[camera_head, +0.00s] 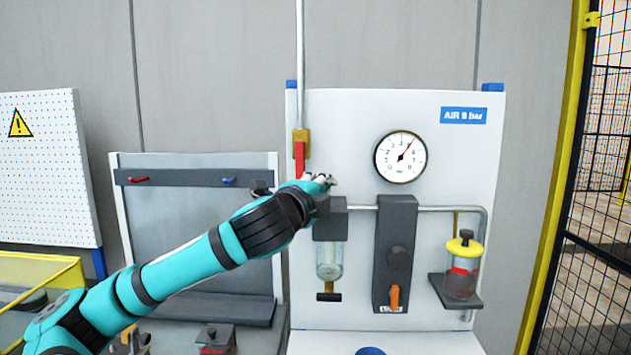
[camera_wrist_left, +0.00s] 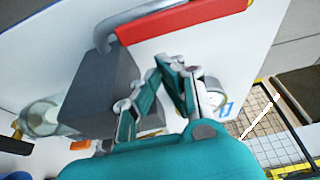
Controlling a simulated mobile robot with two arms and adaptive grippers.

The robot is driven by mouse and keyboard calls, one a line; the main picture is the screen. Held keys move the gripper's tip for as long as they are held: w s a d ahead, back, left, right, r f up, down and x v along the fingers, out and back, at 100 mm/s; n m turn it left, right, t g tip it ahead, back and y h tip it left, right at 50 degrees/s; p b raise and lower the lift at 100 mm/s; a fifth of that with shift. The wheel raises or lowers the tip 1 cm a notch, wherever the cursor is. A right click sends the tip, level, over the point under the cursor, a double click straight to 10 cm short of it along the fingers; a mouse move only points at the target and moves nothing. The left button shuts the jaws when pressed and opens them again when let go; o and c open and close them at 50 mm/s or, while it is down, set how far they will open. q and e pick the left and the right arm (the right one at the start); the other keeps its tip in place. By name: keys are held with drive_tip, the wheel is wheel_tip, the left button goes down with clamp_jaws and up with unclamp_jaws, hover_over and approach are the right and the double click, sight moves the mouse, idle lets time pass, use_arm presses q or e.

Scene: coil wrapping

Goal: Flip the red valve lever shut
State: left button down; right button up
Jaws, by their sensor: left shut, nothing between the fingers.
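The red valve lever (camera_head: 299,157) hangs down, in line with the vertical pipe, from a brass valve body (camera_head: 301,137) at the panel's upper left. In the left wrist view the lever (camera_wrist_left: 184,20) crosses the top of the picture. My left gripper (camera_head: 328,181) is at the lever's lower end, just to its right, in front of the panel. In the left wrist view its fingers (camera_wrist_left: 165,66) are shut and empty, below the lever with a gap showing between. The lever's lowest end is partly hidden by my left arm in the head view. My right gripper is not in view.
A dark filter block with a clear bowl (camera_head: 329,258) sits just below my gripper. A pressure gauge (camera_head: 400,157), a dark regulator (camera_head: 397,250) and a yellow-capped jar (camera_head: 464,265) are to the right. A grey board (camera_head: 200,235) stands behind my arm.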

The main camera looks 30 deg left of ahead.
use_arm(q)
drive_tip(key=shift+s+a+r, duration=0.1)
drive_tip(key=shift+s+a, duration=0.5)
drive_tip(key=shift+a, duration=0.05)
drive_tip(key=shift+w+d, duration=0.15)
drive_tip(key=shift+w, duration=0.1)
drive_tip(key=shift+s+a+p, duration=0.2)
drive_tip(key=shift+p, duration=0.3)
drive_tip(key=shift+m, duration=0.3)
